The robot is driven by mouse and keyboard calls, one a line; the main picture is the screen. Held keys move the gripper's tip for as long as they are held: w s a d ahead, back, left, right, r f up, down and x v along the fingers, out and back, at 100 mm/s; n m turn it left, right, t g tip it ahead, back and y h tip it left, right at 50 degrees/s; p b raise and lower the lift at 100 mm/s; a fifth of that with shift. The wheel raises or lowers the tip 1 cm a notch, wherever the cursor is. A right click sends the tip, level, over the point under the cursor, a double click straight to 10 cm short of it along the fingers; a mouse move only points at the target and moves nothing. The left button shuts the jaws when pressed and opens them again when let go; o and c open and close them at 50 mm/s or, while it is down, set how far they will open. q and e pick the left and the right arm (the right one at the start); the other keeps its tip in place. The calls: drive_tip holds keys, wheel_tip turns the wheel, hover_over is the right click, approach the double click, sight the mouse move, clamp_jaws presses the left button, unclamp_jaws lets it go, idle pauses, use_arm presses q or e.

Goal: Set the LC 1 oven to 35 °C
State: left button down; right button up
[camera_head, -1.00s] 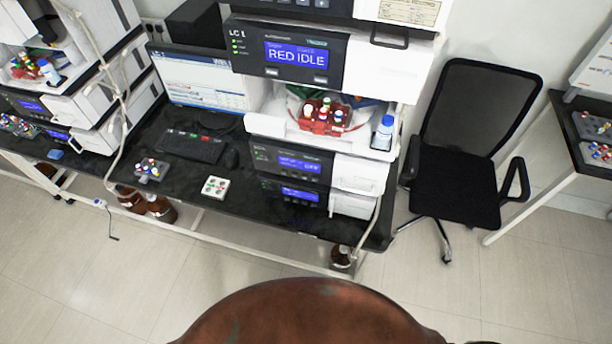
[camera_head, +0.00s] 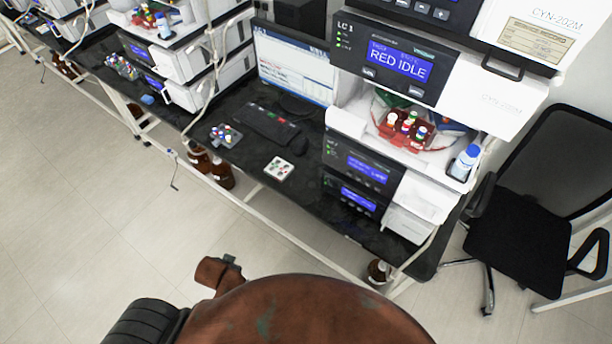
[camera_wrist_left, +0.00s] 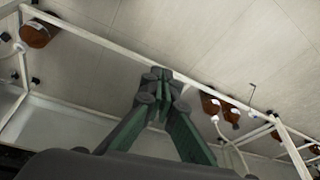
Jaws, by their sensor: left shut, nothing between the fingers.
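The LC 1 stack (camera_head: 459,80) stands right of centre in the head view. Its labelled LC 1 panel (camera_head: 347,60) has a blue display (camera_head: 399,62) reading "RED IDLE". Below the open vial bay are two dark front panels, an upper one with a blue display (camera_head: 367,170) and a lower one with another (camera_head: 358,199). Their text is too small to read, and I cannot tell which unit is the oven. My left gripper (camera_wrist_left: 157,76) shows in the left wrist view, shut and empty, above the floor and the bench frame. My right gripper is not in view.
A monitor (camera_head: 292,64), keyboard (camera_head: 268,124) and small white button pad (camera_head: 278,169) are on the black bench. A black chair (camera_head: 520,236) stands right of the stack. Brown bottles (camera_head: 222,177) stand under the bench. The floor at left is clear.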

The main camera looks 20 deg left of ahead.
use_arm(q)
drive_tip(key=w+d+r+m+t+h, duration=0.1)
drive_tip(key=w+d+r+m+t, duration=0.3)
drive_tip(key=w+r, duration=0.8)
drive_tip(key=m+t+h, duration=0.6)
drive_tip(key=m+h, duration=0.2)
drive_tip(key=h, duration=0.2)
approach(368, 184)
drive_tip(key=w+a+f, duration=0.2)
drive_tip(key=a+f, duration=0.3)
drive_tip(key=a, duration=0.2)
drive_tip(key=s+d+r+m+g+h, duration=0.3)
drive_tip(key=s+d+m+g+h, duration=0.2)
drive_tip(key=s+d+m+h, duration=0.1)
drive_tip(key=shift+d+r+m+h, duration=0.35)
drive_tip(key=shift+d+m+h, duration=0.3)
drive_tip(key=shift+d, duration=0.35)
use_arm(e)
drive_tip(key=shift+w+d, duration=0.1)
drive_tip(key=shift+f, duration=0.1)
